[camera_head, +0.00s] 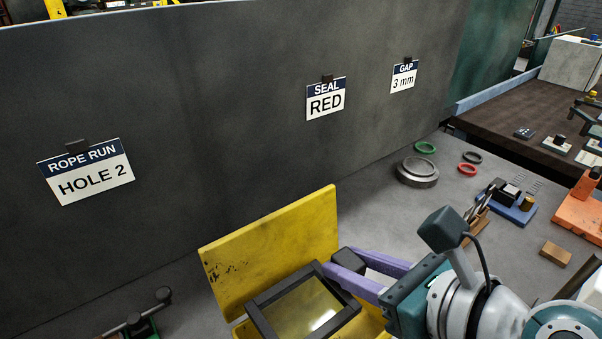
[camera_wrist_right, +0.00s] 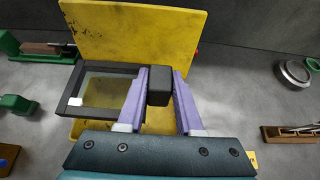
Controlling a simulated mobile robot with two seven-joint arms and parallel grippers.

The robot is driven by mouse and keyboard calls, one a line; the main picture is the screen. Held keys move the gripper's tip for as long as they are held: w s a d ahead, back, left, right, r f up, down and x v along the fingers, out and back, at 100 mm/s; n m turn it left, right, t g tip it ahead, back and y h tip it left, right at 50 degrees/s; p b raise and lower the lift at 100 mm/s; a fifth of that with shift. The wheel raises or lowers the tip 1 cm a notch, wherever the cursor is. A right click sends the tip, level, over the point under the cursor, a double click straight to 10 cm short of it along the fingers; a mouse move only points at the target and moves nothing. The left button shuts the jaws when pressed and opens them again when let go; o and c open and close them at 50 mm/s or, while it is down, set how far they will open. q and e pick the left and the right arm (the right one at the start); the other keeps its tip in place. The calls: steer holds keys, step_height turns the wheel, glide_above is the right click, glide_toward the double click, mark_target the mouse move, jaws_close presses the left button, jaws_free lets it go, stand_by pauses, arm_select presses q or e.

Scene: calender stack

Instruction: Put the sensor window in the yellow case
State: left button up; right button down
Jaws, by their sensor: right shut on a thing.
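The sensor window (camera_head: 305,308) is a dark square frame around a yellowish clear pane, with a dark block handle on one side. The yellow case (camera_head: 272,246) stands with its lid raised against the back; its yellow base shows under and beside the window. My right gripper (camera_head: 345,272), with purple fingers, is shut on the window's handle block, which also shows in the right wrist view (camera_wrist_right: 159,86). The window (camera_wrist_right: 98,92) is over the case base, slightly tilted; whether it touches the base I cannot tell. My left gripper is out of view.
A dark wall with cards stands behind the case. A metal disc (camera_head: 417,171), a green ring (camera_head: 425,147), a red ring (camera_head: 467,169) and a wooden block (camera_head: 555,254) lie to the right. A green and dark tool (camera_head: 139,326) lies left of the case.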

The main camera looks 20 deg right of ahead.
arm_select(q)
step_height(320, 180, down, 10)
steer(key=b, duration=0.9)
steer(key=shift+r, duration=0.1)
arm_select(e)
step_height(320, 180, down, 10)
steer(key=shift+f, duration=0.1)
arm_select(q)
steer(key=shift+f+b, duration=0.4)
steer(key=shift+b, duration=0.15)
arm_select(e)
steer(key=shift+f, duration=0.55)
steer(key=shift+c, duration=2.4)
jaws_free()
steer(key=p+v, duration=0.1)
steer(key=v, duration=0.7)
steer(key=shift+s+d+r+p, duration=0.1)
steer(key=shift+s+p, duration=0.25)
steer(key=shift+p, duration=0.05)
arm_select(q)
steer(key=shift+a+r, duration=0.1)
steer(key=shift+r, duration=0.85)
arm_select(e)
steer(key=shift+s+d+r, duration=0.2)
steer(key=shift+s+r, duration=0.1)
steer(key=shift+s, duration=0.2)
